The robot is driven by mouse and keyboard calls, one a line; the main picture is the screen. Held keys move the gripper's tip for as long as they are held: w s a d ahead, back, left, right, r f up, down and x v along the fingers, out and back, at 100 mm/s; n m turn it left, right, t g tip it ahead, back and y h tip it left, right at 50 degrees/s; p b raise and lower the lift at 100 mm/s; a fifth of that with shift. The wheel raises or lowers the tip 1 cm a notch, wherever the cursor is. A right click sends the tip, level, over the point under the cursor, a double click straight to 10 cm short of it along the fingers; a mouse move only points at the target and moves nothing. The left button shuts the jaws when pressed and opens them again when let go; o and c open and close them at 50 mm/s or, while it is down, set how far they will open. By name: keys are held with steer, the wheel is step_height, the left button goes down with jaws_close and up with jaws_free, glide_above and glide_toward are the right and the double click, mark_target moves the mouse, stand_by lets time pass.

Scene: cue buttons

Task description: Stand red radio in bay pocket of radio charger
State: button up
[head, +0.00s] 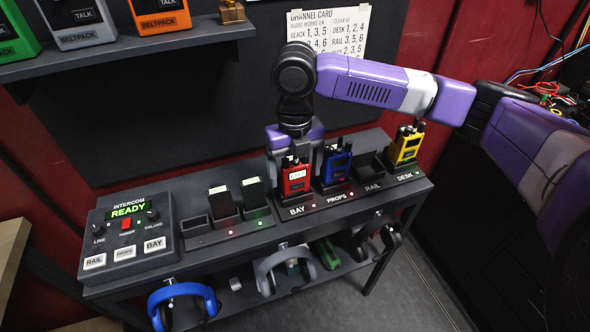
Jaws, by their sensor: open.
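The red radio (296,180) stands upright in the pocket labelled BAY of the radio charger (330,206). Its lower end is hidden by the pocket's front wall. My gripper (293,150) is directly above and behind the radio, pointing down. Its jaws are open, with one finger at each side of the radio's upper part. Whether a finger touches the radio cannot be told from this view.
A blue radio (336,165) stands in PROPS and a yellow radio (406,145) in DESK; RAIL between them is empty. Left are two battery-like blocks (222,201) and an intercom box (128,228) reading READY. A shelf (130,45) hangs above; headsets (183,303) hang below.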

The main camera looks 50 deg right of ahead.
step_height(320, 180, up, 8)
steer(key=shift+f, duration=0.1)
stand_by(0.4)
